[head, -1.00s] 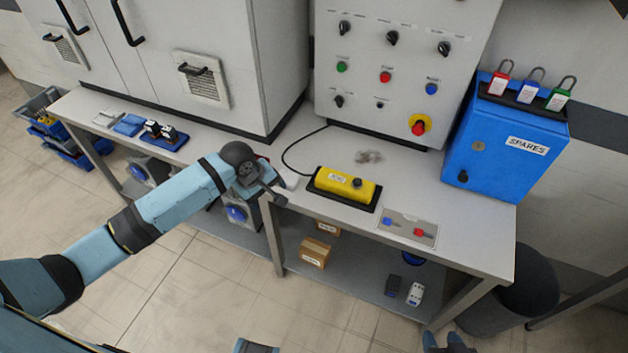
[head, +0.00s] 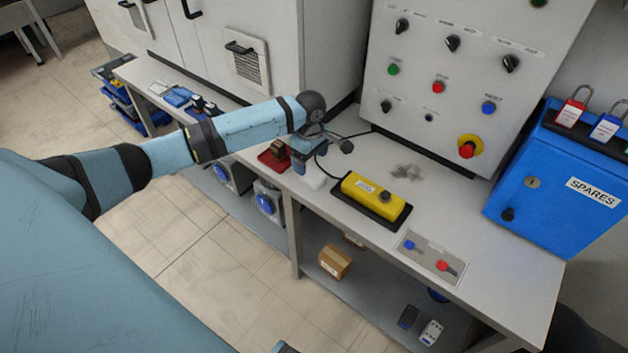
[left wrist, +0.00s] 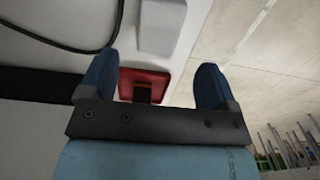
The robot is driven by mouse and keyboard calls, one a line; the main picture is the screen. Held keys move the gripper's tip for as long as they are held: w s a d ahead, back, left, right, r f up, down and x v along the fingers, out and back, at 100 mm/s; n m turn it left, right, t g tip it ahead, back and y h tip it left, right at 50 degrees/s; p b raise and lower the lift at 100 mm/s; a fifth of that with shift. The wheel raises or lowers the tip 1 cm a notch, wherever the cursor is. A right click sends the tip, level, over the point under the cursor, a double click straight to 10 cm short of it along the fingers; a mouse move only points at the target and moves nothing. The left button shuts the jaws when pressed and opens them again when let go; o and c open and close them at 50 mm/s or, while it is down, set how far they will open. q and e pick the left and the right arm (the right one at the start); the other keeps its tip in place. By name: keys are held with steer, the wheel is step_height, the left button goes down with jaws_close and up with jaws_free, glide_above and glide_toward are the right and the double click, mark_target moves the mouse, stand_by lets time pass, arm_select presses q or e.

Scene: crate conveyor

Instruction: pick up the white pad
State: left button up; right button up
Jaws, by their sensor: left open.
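The white pad (head: 314,178) lies on the bench top near its front edge, between a red tray and the yellow control box. In the left wrist view the white pad (left wrist: 161,27) shows at the top, beyond the fingers, with its top edge cut off. My left gripper (head: 302,164) is just above and behind the pad in the head view, partly over the red tray. In the left wrist view my left gripper (left wrist: 153,78) is open, with nothing held between its blue fingers. My right gripper is not in view.
The red tray (head: 268,160) holds a dark brown block (head: 277,149). The yellow control box (head: 374,197) sits on a black base right of the pad, with a black cable behind. A grey plate with switches (head: 433,258) and a blue SPARES cabinet (head: 560,190) are further right.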

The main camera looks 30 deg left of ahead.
mark_target(311, 174)
arm_select(q)
step_height(311, 174, down, 7)
steer(key=shift+w+r+b, duration=0.1)
steer(key=shift+r+b, duration=0.05)
steer(key=shift+b, duration=0.45)
steer(key=c, duration=1)
